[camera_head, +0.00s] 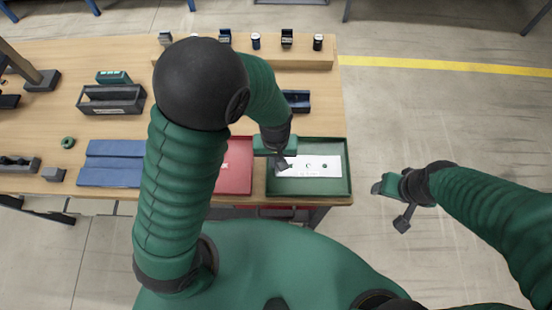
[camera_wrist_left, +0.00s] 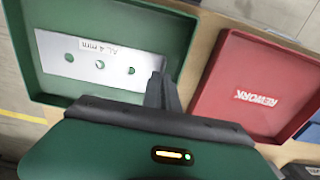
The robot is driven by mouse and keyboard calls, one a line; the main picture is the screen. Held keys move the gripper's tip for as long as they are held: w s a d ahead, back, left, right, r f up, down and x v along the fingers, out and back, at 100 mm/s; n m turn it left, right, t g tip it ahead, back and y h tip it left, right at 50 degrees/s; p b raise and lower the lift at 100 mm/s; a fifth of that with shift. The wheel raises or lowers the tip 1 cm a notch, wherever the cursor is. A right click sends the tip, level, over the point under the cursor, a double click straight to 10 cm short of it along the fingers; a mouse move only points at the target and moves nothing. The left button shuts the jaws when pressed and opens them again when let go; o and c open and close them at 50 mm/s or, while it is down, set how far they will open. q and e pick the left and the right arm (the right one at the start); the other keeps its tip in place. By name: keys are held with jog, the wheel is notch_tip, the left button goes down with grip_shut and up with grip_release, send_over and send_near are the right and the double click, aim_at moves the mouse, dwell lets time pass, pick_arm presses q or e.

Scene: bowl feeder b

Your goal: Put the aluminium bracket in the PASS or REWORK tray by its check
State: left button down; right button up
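The aluminium bracket (camera_head: 310,166) is a flat, pale plate with holes, inside the green tray (camera_head: 345,186). In the left wrist view the bracket (camera_wrist_left: 98,62) bears a label reading "AL 4 mm" and lies within the green tray's (camera_wrist_left: 60,100) walls. My left gripper (camera_head: 284,163) is over the bracket's left end in the head view. Its fingertips (camera_wrist_left: 162,78) are close together at that end; whether they grip it is unclear. The red tray (camera_wrist_left: 215,88), marked REWORK, is beside the green one; my arm partly hides it (camera_head: 236,183). My right gripper (camera_head: 388,200) is away from the table.
A blue mat (camera_head: 110,163) and a dark bin (camera_head: 112,100) are on the table's left side. A green ring (camera_head: 68,142) lies near them. Several small parts stand on a wooden block (camera_head: 290,56) at the back. The floor right of the table is clear around my right arm.

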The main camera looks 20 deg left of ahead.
pick_arm(q)
jog(key=c, duration=1.9)
grip_release()
jog(key=shift+s+a, duration=0.1)
jog(key=shift+c, duration=0.2)
notch_tip(320, 180, up, 12)
jog(key=p, duration=0.1)
jog(key=s+a+f+m+t, duration=0.1)
jog(key=s+a+m+t, duration=0.1)
jog(key=a, duration=0.6)
jog(key=shift+s+a+f+m+t, duration=0.2)
jog(key=shift+s+f+m+t, duration=0.15)
jog(key=shift+s+m, duration=0.4)
jog(key=shift+s, duration=0.15)
